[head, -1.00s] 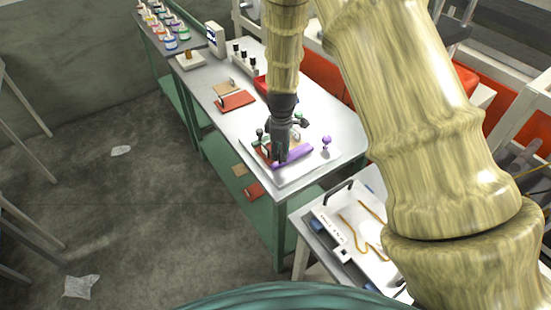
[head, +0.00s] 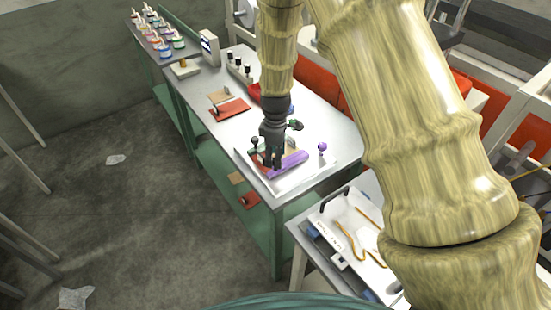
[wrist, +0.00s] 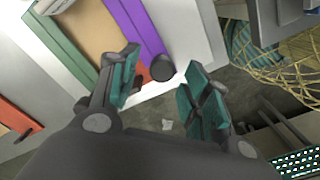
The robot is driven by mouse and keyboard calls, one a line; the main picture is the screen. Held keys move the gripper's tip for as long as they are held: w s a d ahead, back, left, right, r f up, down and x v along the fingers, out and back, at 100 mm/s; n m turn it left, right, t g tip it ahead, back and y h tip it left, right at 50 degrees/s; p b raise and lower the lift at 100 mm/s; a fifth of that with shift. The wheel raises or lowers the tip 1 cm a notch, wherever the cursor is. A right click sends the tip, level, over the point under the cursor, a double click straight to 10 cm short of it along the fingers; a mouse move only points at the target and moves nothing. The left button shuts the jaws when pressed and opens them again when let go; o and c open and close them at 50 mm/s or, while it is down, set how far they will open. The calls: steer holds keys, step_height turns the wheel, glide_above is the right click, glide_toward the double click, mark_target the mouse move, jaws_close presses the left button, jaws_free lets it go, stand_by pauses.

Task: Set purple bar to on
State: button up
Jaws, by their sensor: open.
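The purple bar (head: 289,164) lies along the near side of a white board (head: 302,177) on the table's near end. In the wrist view the purple bar (wrist: 133,25) runs down to a dark round end between my fingers. My gripper (head: 271,163) points down at the bar's left end in the head view and partly hides it. In the wrist view my gripper (wrist: 163,67) is open, one finger on each side of the dark end. I cannot tell whether a finger touches it.
A purple knob (head: 322,147) stands on the board to the right of the bar. A green bar (wrist: 62,45) and a tan panel lie beside the bar in the wrist view. A side cart stands at the near right.

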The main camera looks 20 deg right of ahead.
step_height(320, 180, up, 10)
stand_by(0.5)
steer(key=shift+s, duration=0.15)
